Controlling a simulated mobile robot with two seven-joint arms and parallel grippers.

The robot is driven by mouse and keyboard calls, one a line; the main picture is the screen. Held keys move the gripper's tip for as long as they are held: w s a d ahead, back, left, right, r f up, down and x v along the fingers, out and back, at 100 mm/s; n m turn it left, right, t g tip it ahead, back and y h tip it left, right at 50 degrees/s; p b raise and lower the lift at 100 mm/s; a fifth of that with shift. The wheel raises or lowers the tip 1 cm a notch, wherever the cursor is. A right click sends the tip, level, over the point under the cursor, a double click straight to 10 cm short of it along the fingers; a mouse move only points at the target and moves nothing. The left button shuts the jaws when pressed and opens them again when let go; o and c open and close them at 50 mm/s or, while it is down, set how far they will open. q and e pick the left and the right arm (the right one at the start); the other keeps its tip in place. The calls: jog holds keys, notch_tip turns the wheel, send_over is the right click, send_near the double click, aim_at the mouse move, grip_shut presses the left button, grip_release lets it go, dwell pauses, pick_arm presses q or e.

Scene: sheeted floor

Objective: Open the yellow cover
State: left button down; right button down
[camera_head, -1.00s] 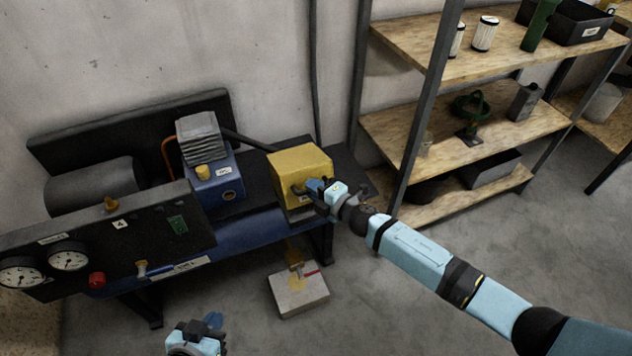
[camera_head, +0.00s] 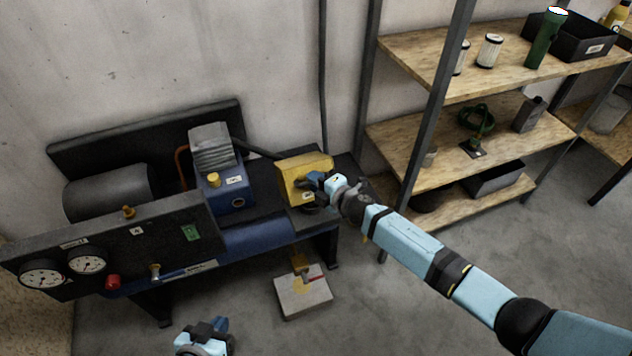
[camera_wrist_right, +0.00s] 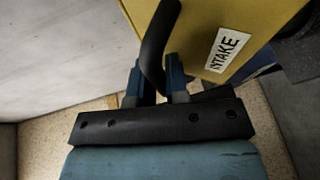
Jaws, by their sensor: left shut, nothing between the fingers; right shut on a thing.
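The yellow cover (camera_head: 303,167) sits at the right end of the dark-and-blue compressor unit (camera_head: 265,236). It looks tilted, with a dark part showing below its front edge. My right gripper (camera_head: 314,181) is shut on the cover's dark handle (camera_head: 303,184). In the right wrist view, the fingers (camera_wrist_right: 158,78) close around the curved black handle (camera_wrist_right: 160,40). The yellow face (camera_wrist_right: 215,25) beside it bears an "INTAKE" label. My left gripper (camera_head: 212,326) is shut and empty, low over the floor, well away from the cover.
A shelf rack (camera_head: 440,110) stands right of the unit, its post close to my right arm. A pale block (camera_head: 302,292) with a brass fitting lies on the floor in front. Gauges (camera_head: 87,261) and a red knob are at the left. The floor at right is clear.

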jog(key=c, duration=1.1)
grip_release()
jog(key=p+v, duration=0.1)
jog(key=v, duration=1.3)
jog(key=shift+r+p, duration=0.1)
jog(key=shift+p, duration=0.2)
